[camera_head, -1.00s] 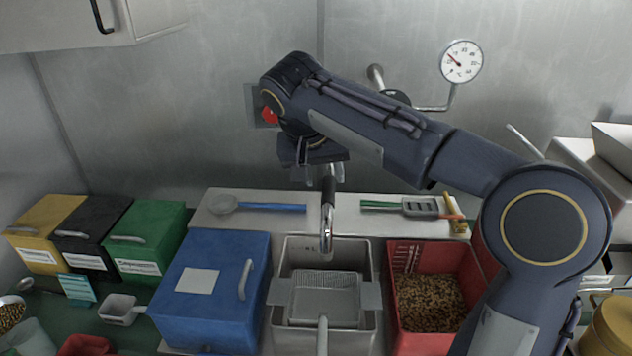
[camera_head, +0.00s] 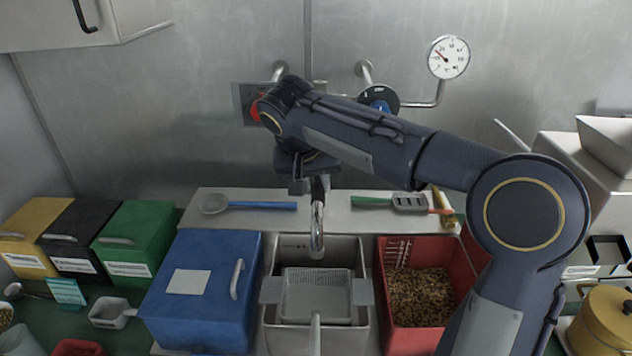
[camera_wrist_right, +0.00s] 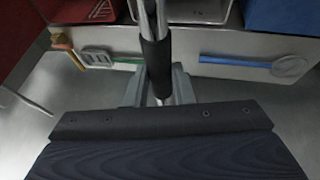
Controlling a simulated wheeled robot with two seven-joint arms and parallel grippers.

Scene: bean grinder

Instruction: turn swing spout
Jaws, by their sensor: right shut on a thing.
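The chrome swing spout (camera_head: 317,228) hangs over the back of the grey sink basin (camera_head: 366,318), with its curved end pointing down toward the front. The spout has a black sleeve, which shows upright in the right wrist view (camera_wrist_right: 157,65). My right gripper (camera_head: 317,186) is shut on the spout at this sleeve, with its fingers on both sides of it in the right wrist view (camera_wrist_right: 160,98). The gripper and forearm hide the spout's upper part and base in the head view. My left gripper is not in view.
A blue lidded bin (camera_head: 205,290) stands left of the basin, and a red bin (camera_head: 390,335) of beans stands right. A perforated tray (camera_head: 318,298) sits in the basin. A blue-handled strainer (camera_head: 250,206) and a slotted turner (camera_head: 408,203) lie on the ledge. A gauge (camera_head: 449,57) is on the wall.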

